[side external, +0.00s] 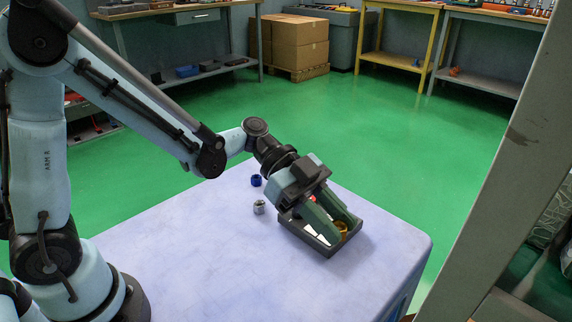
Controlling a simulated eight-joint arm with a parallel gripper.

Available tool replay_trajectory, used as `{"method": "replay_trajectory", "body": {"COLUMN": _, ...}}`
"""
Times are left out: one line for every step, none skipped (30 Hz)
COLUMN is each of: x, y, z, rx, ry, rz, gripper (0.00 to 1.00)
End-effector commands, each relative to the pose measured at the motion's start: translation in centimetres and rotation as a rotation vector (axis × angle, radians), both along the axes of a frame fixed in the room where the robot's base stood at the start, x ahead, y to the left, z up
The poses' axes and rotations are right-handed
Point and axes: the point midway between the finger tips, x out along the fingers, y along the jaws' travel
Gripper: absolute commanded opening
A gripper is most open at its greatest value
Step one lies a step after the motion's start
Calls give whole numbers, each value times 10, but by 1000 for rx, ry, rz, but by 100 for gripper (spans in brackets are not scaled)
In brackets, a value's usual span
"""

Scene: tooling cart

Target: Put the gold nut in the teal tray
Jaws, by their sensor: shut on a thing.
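The gold nut (342,227) shows between the fingertips of my gripper (344,230), which is shut on it. Part of the nut is hidden by the fingers. My gripper points down and to the right over a dark, nearly black tray (299,237) on the cart top. The nut appears inside the tray's outline; I cannot tell whether it touches the floor of the tray. No tray that is clearly teal shows in this view. White patches show inside the tray, beside the near finger.
A blue nut (256,180) and a silver nut (259,207) sit on the pale lavender cart top (210,262), left of the tray. A small red thing (312,198) shows partly behind my gripper. The cart's near part is clear. A grey post (500,165) stands at right.

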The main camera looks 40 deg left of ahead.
Motion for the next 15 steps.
{"method": "replay_trajectory", "body": {"x": 0, "y": 0, "z": 0, "rx": 0, "ry": 1, "rz": 1, "gripper": 0}}
{"method": "replay_trajectory", "body": {"x": 0, "y": 0, "z": 0, "rx": 0, "ry": 1, "rz": 1, "gripper": 0}}
{"method": "replay_trajectory", "body": {"x": 0, "y": 0, "z": 0, "rx": 0, "ry": 0, "rz": 2, "gripper": 0}}
{"method": "replay_trajectory", "body": {"x": 1, "y": 1, "z": 0, "rx": 0, "ry": 0, "rz": 2, "gripper": 0}}
{"method": "replay_trajectory", "body": {"x": 2, "y": 1, "z": -1, "rx": 0, "ry": 1, "rz": 4, "gripper": 0}}
{"method": "replay_trajectory", "body": {"x": 4, "y": 3, "z": -2, "rx": 0, "ry": 0, "rz": 4, "gripper": 0}}
{"method": "replay_trajectory", "body": {"x": 6, "y": 5, "z": -3, "rx": 0, "ry": 0, "rz": 5, "gripper": 0}}
{"method": "replay_trajectory", "body": {"x": 9, "y": 7, "z": -5, "rx": 0, "ry": 0, "rz": 7, "gripper": 0}}
{"method": "replay_trajectory", "body": {"x": 13, "y": 10, "z": -8, "rx": 0, "ry": 0, "rz": 7, "gripper": 0}}
{"method": "replay_trajectory", "body": {"x": 16, "y": 14, "z": -11, "rx": 0, "ry": 1, "rz": 7, "gripper": 0}}
{"method": "replay_trajectory", "body": {"x": 19, "y": 17, "z": -14, "rx": 0, "ry": 1, "rz": 8, "gripper": 0}}
{"method": "replay_trajectory", "body": {"x": 25, "y": 22, "z": -18, "rx": 0, "ry": 1, "rz": 8, "gripper": 0}}
{"method": "replay_trajectory", "body": {"x": 29, "y": 25, "z": -21, "rx": 0, "ry": 0, "rz": 8, "gripper": 0}}
{"method": "replay_trajectory", "body": {"x": 32, "y": 29, "z": -25, "rx": 0, "ry": 0, "rz": 8, "gripper": 0}}
{"method": "replay_trajectory", "body": {"x": 37, "y": 34, "z": -29, "rx": 0, "ry": 0, "rz": 8, "gripper": 0}}
